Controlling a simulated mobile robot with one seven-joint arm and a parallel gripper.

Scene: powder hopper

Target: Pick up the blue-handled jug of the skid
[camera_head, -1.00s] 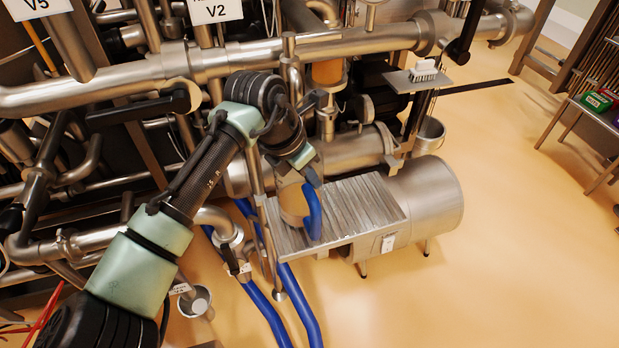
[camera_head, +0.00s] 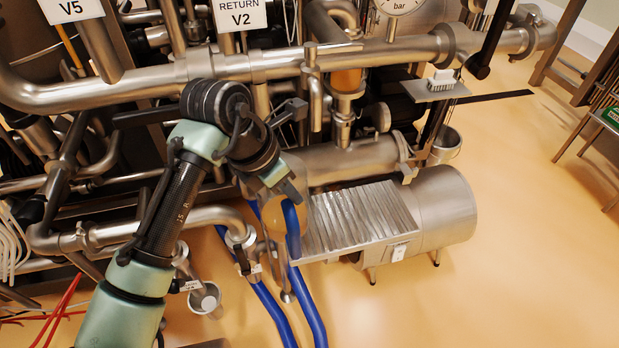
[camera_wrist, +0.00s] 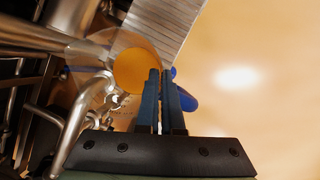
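The blue-handled jug is translucent with amber contents; its body (camera_head: 271,216) is partly hidden behind my gripper and the handle. Its blue handle (camera_head: 292,232) hangs below my gripper (camera_head: 290,197). The jug is at the left end of the ribbed metal shelf (camera_head: 350,222), off its surface. In the wrist view the round amber jug (camera_wrist: 138,70) lies just past my fingers (camera_wrist: 161,95). The fingers are close together around the handle, and blue (camera_wrist: 186,101) shows to their right.
The skid's pipes (camera_head: 200,68) crowd the back and left. Blue hoses (camera_head: 272,310) run down to the floor below the jug. A steel cylinder (camera_head: 450,205) lies right of the shelf. The floor (camera_head: 540,250) at right is clear.

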